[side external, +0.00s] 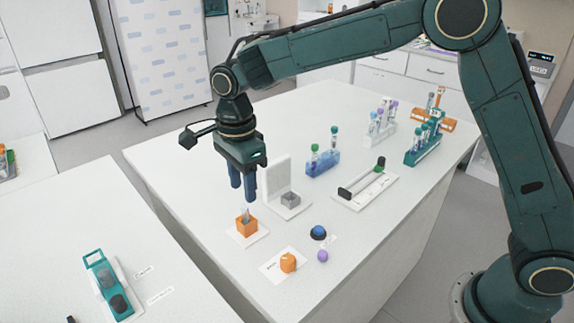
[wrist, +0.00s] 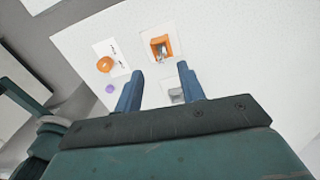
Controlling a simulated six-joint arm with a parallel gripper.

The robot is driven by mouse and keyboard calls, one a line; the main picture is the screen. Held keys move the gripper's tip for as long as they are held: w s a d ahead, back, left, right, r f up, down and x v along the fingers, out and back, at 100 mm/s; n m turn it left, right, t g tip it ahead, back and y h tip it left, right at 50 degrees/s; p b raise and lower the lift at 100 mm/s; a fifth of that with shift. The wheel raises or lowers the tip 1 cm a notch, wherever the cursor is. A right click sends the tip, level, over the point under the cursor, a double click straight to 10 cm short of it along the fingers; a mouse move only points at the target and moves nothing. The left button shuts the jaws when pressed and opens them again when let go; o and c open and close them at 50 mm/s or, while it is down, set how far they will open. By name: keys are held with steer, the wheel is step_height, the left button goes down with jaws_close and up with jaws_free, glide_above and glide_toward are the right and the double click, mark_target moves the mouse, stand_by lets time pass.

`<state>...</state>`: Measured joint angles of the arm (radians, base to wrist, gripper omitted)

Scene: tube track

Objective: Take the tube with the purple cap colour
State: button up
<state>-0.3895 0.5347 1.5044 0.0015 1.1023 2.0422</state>
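My gripper (side external: 243,194) hangs over the table with its fingers pointing down, apart and empty; the wrist view shows clear space between the fingertips (wrist: 158,80). Below it, an orange holder (side external: 246,226), also in the wrist view (wrist: 155,47), has what looks like an uncapped clear tube (side external: 245,213) standing in it. A loose purple cap (side external: 322,256) lies on the table and shows in the wrist view (wrist: 110,88). Purple-capped tubes (side external: 393,106) stand in a whitish rack (side external: 377,138) farther back, well away from my gripper.
A blue rack (side external: 322,167) holds green- and teal-capped tubes. A green rack (side external: 421,155) and an orange stand (side external: 440,120) are behind. A grey square holder with an upright white panel (side external: 277,175), a rail device (side external: 365,187), a dark-blue round button (side external: 318,232) and an orange round object (side external: 288,262) surround the work area.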

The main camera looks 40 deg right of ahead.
mark_target(244, 205)
steer(key=shift+f, duration=0.35)
steer(key=shift+w+f, duration=0.15)
steer(key=shift+f, duration=2.3)
steer(key=shift+c, duration=0.2)
jaws_close()
